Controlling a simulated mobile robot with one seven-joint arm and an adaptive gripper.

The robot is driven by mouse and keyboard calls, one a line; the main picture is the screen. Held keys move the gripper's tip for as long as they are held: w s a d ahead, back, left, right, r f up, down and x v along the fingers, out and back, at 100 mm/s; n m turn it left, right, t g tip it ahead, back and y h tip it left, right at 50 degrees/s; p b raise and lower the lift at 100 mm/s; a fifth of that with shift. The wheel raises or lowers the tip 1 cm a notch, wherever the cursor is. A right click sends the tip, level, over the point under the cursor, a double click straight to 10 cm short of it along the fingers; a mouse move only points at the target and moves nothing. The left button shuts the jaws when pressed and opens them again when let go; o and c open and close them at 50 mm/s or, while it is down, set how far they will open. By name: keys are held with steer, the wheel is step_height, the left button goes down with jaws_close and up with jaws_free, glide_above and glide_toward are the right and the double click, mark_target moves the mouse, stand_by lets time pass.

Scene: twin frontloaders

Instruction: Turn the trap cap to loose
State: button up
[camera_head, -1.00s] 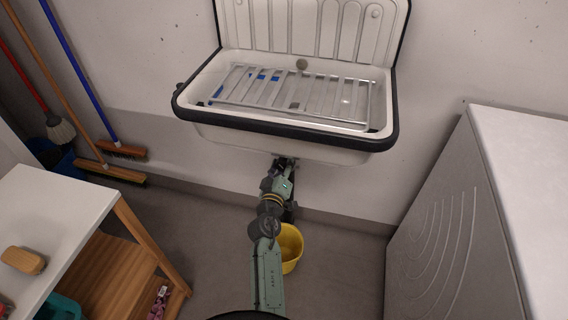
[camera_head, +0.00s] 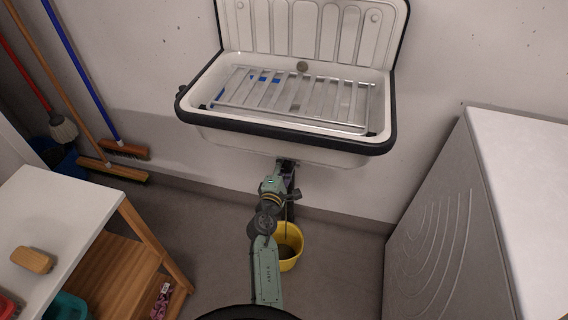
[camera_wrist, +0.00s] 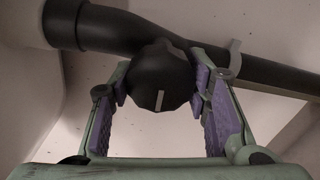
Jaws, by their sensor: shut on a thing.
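The trap cap (camera_wrist: 157,78) is a dark, faceted cap with a short white mark that stands nearly upright in the wrist view. It sits under a dark drain pipe (camera_wrist: 115,30). My gripper (camera_wrist: 161,88) has its purple-padded fingers on either side of the cap and is shut on it. In the head view my arm reaches under the white sink (camera_head: 235,140), and the cap cannot be made out there. A yellow bucket (camera_head: 297,246) stands on the floor below, partly behind my arm. A thin dark line runs down towards it, and its inside looks dark.
A metal rack (camera_head: 340,100) lies in the sink. A white-topped wooden table (camera_head: 60,220) is at the left and a grey front-loading machine (camera_head: 440,220) at the right. Brooms (camera_head: 115,172) lean at the back left. Floor between is mostly clear.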

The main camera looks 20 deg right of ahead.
steer(key=shift+n+p, duration=0.3)
steer(key=shift+n, duration=1.2)
steer(key=o, duration=1.2)
steer(key=shift+c, duration=0.2)
steer(key=v, duration=0.7)
steer(key=shift+s+a, duration=0.2)
steer(key=shift+f, duration=0.15)
